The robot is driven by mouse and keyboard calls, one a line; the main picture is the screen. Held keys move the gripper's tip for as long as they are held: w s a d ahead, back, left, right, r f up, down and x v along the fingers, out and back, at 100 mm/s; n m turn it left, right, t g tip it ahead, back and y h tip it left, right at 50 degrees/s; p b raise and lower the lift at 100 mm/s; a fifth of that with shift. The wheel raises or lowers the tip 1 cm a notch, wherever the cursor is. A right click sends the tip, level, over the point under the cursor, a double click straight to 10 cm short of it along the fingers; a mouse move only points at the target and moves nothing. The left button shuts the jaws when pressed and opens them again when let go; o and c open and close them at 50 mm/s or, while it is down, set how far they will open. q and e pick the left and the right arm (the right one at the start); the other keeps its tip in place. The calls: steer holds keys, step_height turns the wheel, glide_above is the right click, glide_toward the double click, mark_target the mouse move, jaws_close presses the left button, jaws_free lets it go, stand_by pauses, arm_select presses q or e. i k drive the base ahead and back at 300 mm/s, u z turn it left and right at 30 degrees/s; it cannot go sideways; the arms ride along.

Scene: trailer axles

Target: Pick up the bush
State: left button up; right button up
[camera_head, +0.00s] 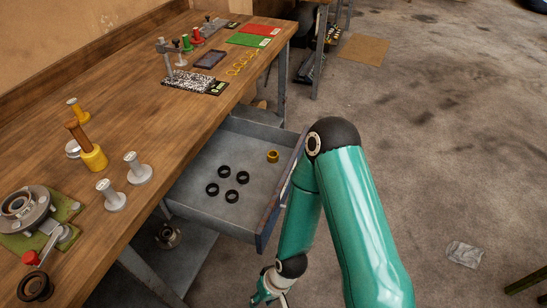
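A small brass-coloured bush (272,156) sits in the open grey drawer (248,131), near its far right corner. Several black rings (231,196) lie in the same drawer, to the left of the bush and nearer to me. My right arm comes in from the bottom right, outside the drawer front. My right gripper (269,297) points down low beyond the drawer's near corner, well apart from the bush. Its fingertips are small and cut by the bottom edge, so their opening is unclear. My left gripper is out of view.
The wooden workbench (120,125) stands at left with yellow and silver posts, a green-based fixture (62,238) and coloured mats (250,40). The drawer's raised front wall (282,190) stands between my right arm and the bush. The floor at right is largely open.

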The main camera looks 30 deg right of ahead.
mark_target(272, 155)
steer(key=z, duration=1.55)
steer(key=i, duration=0.1)
steer(key=u, duration=2.8)
steer(key=k, duration=1.25)
steer(key=z, duration=1.1)
steer(key=i, duration=1)
steer(key=u, duration=0.05)
